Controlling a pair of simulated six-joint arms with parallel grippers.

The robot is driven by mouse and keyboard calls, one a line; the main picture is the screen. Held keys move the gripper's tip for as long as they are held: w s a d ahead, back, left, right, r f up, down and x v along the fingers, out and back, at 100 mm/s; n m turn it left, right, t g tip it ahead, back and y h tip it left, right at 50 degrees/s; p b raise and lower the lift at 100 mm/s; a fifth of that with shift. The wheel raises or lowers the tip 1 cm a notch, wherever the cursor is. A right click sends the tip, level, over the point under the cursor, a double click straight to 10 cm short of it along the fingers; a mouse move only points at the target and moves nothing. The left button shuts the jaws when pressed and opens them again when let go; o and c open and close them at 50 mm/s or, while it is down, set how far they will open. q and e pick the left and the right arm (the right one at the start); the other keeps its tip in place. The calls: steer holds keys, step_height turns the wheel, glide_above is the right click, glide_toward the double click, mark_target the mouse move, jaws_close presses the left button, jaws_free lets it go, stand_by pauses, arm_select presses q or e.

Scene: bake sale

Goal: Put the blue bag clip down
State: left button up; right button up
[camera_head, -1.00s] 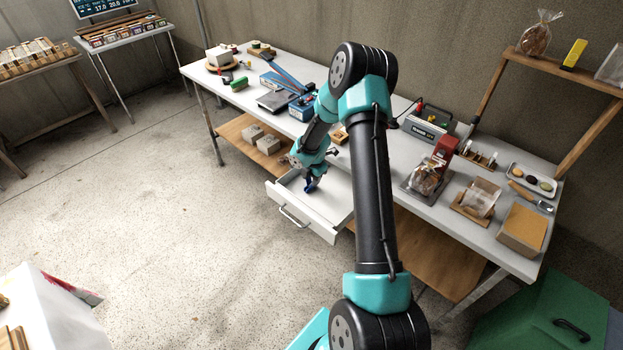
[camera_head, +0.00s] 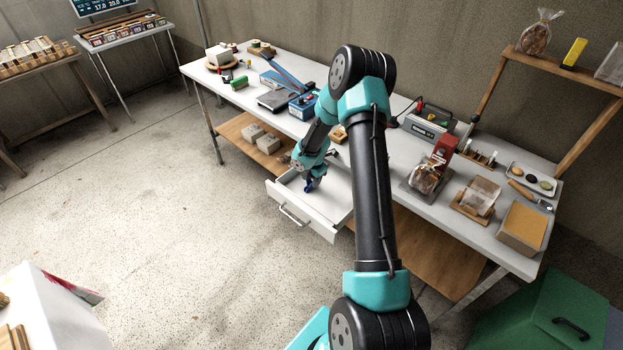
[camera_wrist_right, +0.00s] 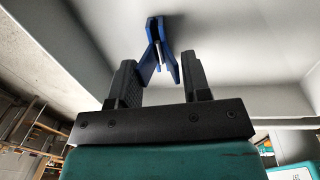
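The blue bag clip (camera_head: 309,186) is inside the open white drawer (camera_head: 331,228), under my right gripper (camera_head: 307,178). In the right wrist view the clip (camera_wrist_right: 156,35) lies against the pale drawer surface, its two legs spread towards me. My right gripper (camera_wrist_right: 158,68) is open there, with one black finger on each side of the clip's legs. Narrow gaps show between fingers and clip. My left gripper is not in view.
The drawer, with its front handle (camera_head: 294,215), sticks out from the long white table (camera_head: 470,235). A scale (camera_head: 276,100), a bagged loaf (camera_head: 425,178) and a blue-based lever device (camera_head: 303,106) stand on the table. The floor before the drawer is clear.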

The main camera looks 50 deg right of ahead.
steer(key=o, duration=0.4)
steer(key=shift+s+a+f, duration=0.1)
steer(key=shift+s+f, duration=0.05)
steer(key=shift+f, duration=0.15)
steer(key=shift+r, duration=0.5)
steer(key=r, duration=0.8)
steer(key=s+r, duration=0.1)
steer(key=r, duration=0.3)
steer(key=shift+r, duration=0.2)
